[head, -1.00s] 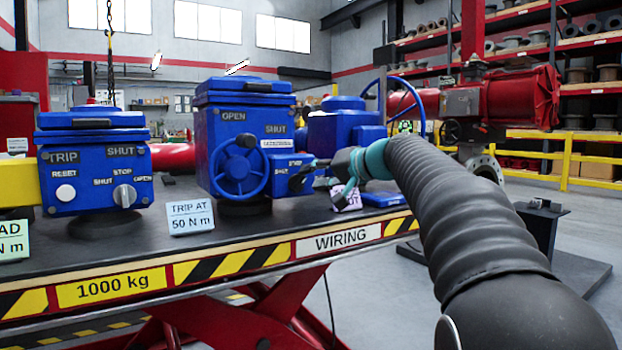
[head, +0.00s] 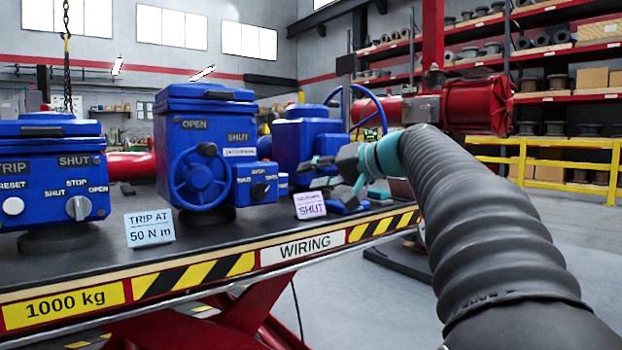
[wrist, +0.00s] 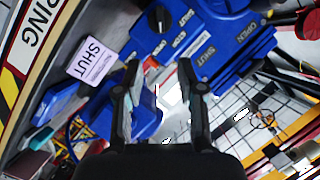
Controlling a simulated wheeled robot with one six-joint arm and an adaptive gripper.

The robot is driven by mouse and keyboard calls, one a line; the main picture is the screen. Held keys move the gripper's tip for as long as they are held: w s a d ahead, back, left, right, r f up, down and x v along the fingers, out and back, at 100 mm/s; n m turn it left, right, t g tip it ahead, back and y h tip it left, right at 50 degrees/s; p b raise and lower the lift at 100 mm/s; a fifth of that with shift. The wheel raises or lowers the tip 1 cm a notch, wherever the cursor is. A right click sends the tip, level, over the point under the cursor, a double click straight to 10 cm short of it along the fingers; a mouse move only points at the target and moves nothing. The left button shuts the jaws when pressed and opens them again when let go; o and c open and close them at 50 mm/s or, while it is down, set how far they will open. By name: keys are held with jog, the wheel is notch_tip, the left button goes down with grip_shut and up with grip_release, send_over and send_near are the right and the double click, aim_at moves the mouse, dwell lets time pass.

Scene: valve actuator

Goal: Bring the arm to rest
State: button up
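My arm reaches forward from the lower right in the head view, its dark ribbed sleeve ending in a teal joint. My gripper (head: 322,174) is in front of the rear blue actuator (head: 296,142), above the bench edge. In the wrist view my gripper (wrist: 159,78) shows two dark fingers standing apart with nothing between them. The SHUT card (head: 310,205) stands on the bench just below the gripper; it also shows in the wrist view (wrist: 91,59), left of the fingers. Whether the fingers touch the actuator behind cannot be told.
The middle blue actuator (head: 206,143) with its handwheel and the left blue actuator (head: 48,172) stand on the black-topped lift table (head: 100,258). A TRIP AT 50 N m card (head: 149,229) is at its front. A red valve actuator (head: 478,107) stands behind my arm. Open floor lies right.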

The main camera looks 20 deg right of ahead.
jog(key=s+d+f+m+g+h, duration=0.1)
jog(key=s+f+m+g+h, duration=0.15)
jog(key=f, duration=0.65)
jog(key=s+d+f+m+g+h, duration=0.1)
jog(key=s+f+h, duration=0.2)
jog(key=f, duration=0.6)
jog(key=s+a+f+n+g+h+p, duration=0.1)
jog(key=s+a+f+n+p, duration=0.1)
jog(key=s, duration=0.6)
jog(key=s+a+f+n+g+h+p, duration=0.1)
jog(key=s+a+f+n+p, duration=0.1)
jog(key=s+a+f, duration=0.3)
jog(key=s+a+f+n+g+h+p, duration=0.1)
jog(key=s+f, duration=0.4)
jog(key=s, duration=0.7)
jog(key=shift+s+a+f+n+p, duration=0.3)
jog(key=shift+a+n+p, duration=0.25)
jog(key=shift+a, duration=0.65)
jog(key=shift+o, duration=0.3)
